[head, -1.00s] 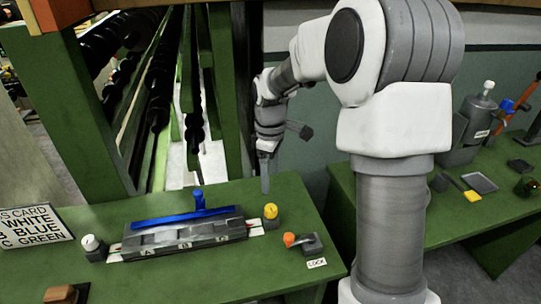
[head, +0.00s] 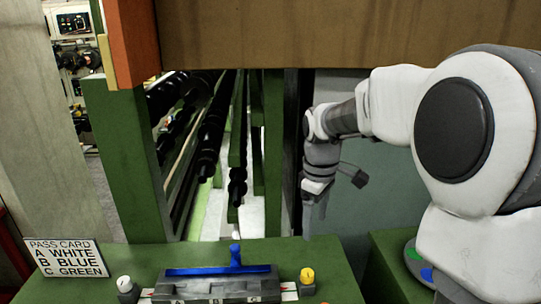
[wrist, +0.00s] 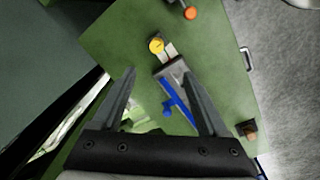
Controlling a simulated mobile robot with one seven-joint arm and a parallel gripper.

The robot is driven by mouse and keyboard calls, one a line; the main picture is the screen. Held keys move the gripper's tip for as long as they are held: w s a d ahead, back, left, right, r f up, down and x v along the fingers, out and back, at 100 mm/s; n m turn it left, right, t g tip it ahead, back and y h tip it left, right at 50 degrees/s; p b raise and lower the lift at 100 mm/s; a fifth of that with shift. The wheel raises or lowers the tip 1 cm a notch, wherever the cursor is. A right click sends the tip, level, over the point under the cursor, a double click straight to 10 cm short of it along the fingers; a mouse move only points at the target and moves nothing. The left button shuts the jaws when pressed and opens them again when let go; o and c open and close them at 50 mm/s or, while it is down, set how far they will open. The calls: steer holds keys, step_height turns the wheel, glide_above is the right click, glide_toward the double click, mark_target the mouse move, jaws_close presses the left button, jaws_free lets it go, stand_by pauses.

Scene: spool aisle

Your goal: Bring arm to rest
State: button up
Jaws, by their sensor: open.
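My gripper (head: 314,212) hangs down from my arm above the back right part of the green bench, fingers pointing down, apart from everything. In the wrist view my gripper (wrist: 160,74) shows two spread fingers with nothing between them held. Below it are the grey block (wrist: 172,68) and the blue bar with its handle (wrist: 178,98). In the head view the grey block (head: 215,290) lies on the bench, with letters on its front and the blue bar (head: 200,271) across its top.
A yellow knob (head: 307,276) and a white knob (head: 124,285) flank the block. A pass card (head: 67,258) stands at left. An orange knob (wrist: 190,13) shows in the wrist view. A green post (head: 128,150) and dark rollers (head: 208,140) stand behind; a brown beam (head: 330,34) crosses above.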

steer(key=s+r+m+t, duration=0.2)
steer(key=s+m, duration=0.3)
steer(key=s, duration=0.6)
steer(key=s+r+m+t, duration=0.3)
steer(key=s+m, duration=0.2)
steer(key=s, duration=0.6)
steer(key=shift+a+r, duration=0.15)
steer(key=shift+r, duration=0.05)
